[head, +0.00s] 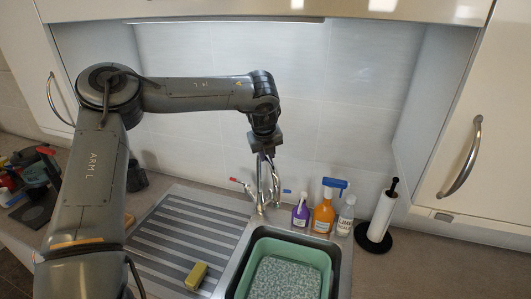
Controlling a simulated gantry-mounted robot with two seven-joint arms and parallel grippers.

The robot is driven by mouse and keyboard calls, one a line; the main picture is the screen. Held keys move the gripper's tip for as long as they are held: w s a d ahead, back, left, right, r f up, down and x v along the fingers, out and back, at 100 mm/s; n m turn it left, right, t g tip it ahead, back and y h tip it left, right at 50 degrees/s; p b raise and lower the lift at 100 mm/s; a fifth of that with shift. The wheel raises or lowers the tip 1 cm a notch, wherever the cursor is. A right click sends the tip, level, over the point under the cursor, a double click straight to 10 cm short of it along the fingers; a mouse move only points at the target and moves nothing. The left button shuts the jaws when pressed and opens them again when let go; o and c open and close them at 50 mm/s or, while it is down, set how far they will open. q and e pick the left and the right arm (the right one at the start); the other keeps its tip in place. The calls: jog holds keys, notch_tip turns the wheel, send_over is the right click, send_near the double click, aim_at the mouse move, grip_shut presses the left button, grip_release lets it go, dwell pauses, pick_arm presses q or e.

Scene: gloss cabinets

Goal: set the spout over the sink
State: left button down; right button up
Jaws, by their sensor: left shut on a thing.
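The chrome tap (262,193) stands at the back edge of the sink, with a red-tipped lever on its left. Its spout (274,178) rises beside the body, near the back rim. My left gripper (265,153) points down from above and is shut on the upper part of the spout. The fingers partly hide it, so its exact outlet is hard to make out. The sink (237,276) lies in front of the tap, with a green tub (259,245) inside holding a grey-white speckled surface. My right gripper is out of view.
Purple (300,214), orange (324,215) and clear (346,216) bottles stand right of the tap, close to it. A paper towel holder (382,215) is further right. A yellow sponge (196,275) lies on the ribbed drainboard (180,232). Cabinets hang above on both sides.

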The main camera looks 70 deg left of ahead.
pick_arm(q)
jog(key=shift+w, duration=0.2)
dwell(0.3)
jog(key=c, duration=0.9)
grip_release()
jog(key=shift+c, duration=0.2)
jog(key=shift+s+d+r, duration=0.1)
jog(key=shift+d+r, duration=0.1)
jog(key=shift+r, duration=0.35)
jog(key=b+v, duration=0.2)
jog(key=v, duration=0.7)
jog(key=shift+d+r, duration=0.15)
jog(key=shift+r, duration=0.15)
jog(key=shift+s, duration=0.1)
